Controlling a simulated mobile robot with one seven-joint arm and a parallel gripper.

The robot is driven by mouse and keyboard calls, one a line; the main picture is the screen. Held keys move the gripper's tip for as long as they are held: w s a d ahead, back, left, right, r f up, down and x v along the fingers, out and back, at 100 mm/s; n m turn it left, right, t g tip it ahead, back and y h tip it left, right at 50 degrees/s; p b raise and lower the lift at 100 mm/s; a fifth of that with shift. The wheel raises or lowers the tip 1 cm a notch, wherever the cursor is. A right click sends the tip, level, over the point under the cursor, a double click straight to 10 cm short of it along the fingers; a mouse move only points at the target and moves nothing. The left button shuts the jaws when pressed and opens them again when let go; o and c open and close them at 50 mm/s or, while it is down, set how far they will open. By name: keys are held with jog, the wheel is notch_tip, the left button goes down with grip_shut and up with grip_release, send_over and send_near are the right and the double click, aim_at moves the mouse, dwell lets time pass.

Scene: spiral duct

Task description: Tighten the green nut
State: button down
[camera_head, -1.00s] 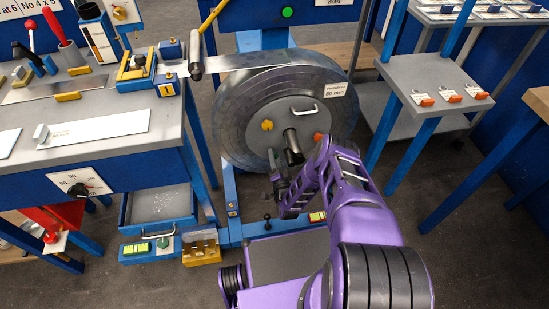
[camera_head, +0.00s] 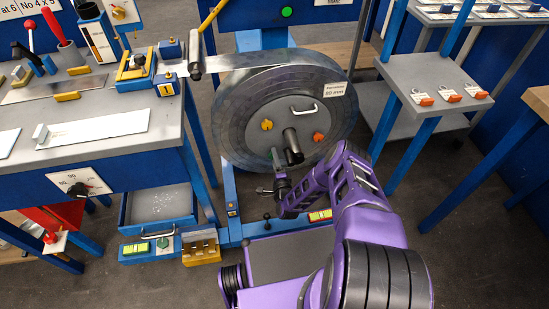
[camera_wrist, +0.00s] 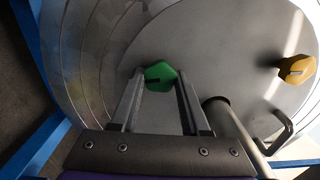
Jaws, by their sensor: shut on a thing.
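The green nut (camera_wrist: 160,74) sits on the face of the big grey disc of the coil reel (camera_wrist: 215,45). My gripper (camera_wrist: 160,80) has its two fingers on either side of the nut, and they are shut on it. In the head view, my gripper (camera_head: 277,165) is at the lower left part of the reel disc (camera_head: 335,112), below the central shaft. The nut is small and mostly hidden by the fingers there.
A yellow nut (camera_head: 267,125) and an orange nut (camera_head: 318,136) are on the same disc, with a metal handle (camera_head: 304,108) above. The dark central shaft (camera_head: 292,147) sticks out close to my gripper. A workbench (camera_head: 110,100) stands at left, a grey shelf (camera_head: 440,95) at right.

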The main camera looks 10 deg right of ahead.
jog(key=shift+w, duration=0.1)
dwell(0.3)
jog(key=shift+c, duration=1.9)
grip_release()
jog(key=shift+s, duration=0.2)
